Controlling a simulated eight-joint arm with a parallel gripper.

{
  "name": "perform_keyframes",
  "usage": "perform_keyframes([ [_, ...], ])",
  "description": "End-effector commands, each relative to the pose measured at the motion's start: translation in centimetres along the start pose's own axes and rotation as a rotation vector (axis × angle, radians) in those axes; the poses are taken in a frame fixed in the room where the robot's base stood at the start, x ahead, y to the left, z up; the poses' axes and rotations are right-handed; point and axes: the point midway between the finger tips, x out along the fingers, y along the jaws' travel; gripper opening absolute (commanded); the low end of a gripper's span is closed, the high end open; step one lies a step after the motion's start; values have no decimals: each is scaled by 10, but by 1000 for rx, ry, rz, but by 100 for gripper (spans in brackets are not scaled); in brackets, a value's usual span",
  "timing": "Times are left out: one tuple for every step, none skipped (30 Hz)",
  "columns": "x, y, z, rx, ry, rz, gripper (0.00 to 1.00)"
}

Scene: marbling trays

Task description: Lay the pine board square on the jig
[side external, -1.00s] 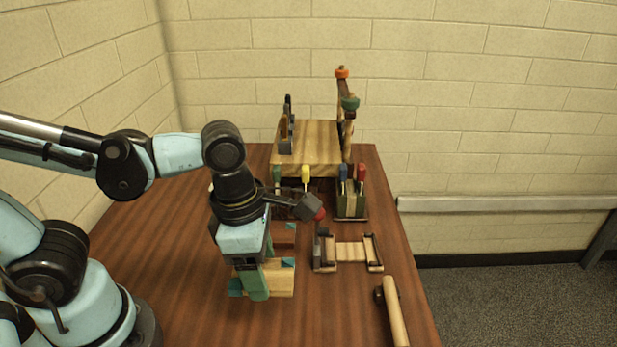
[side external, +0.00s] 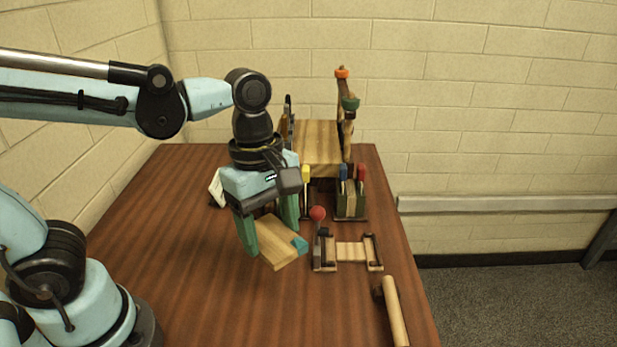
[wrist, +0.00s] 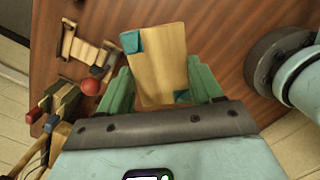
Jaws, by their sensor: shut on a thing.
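The pine board (side external: 277,246) is a pale flat plank with teal corner patches. My gripper (side external: 268,226) is shut on it, with a green finger at each long side. The board slants in the side view, its near end lower right, and appears held above the table. In the wrist view the board (wrist: 160,62) sits between both fingers, with teal at two opposite corners. What looks like the jig (side external: 350,252) is a small wooden fixture with dark end rails, right of the board and apart from it. It also shows at upper left in the wrist view (wrist: 84,48).
A lever with a red ball (side external: 317,213) stands up at the jig's left end. Behind are a rack of coloured-handled tools (side external: 351,200) and a wooden stand (side external: 318,145). A wooden roller (side external: 395,310) lies near the right edge.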

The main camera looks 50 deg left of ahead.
Motion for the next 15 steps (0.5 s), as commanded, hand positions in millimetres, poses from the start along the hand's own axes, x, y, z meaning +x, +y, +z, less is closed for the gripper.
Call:
perform_keyframes([
  [-3, 5, -4, 66, 0, -9, 35],
  [-5, 8, -6, 112, 0, -15, 35],
  [-8, 11, -10, 172, 0, -21, 35],
  [-9, 14, -12, 218, 0, -28, 35],
  [-11, 16, -14, 265, 0, -34, 35],
  [-13, 19, -18, 325, 0, -41, 35],
  [-15, 22, -20, 373, 0, -46, 35],
  [-16, 24, -23, 420, 0, -52, 35],
  [-19, 27, -27, 481, 1, -60, 35],
  [-20, 30, -30, 529, 1, -66, 35],
  [-22, 32, -32, 577, 1, -71, 35],
  [-24, 35, -36, 638, 1, -79, 35],
  [-26, 37, -39, 687, 0, -85, 35],
  [-28, 39, -42, 735, 0, -91, 35],
  [-30, 42, -46, 797, 0, -98, 35],
])
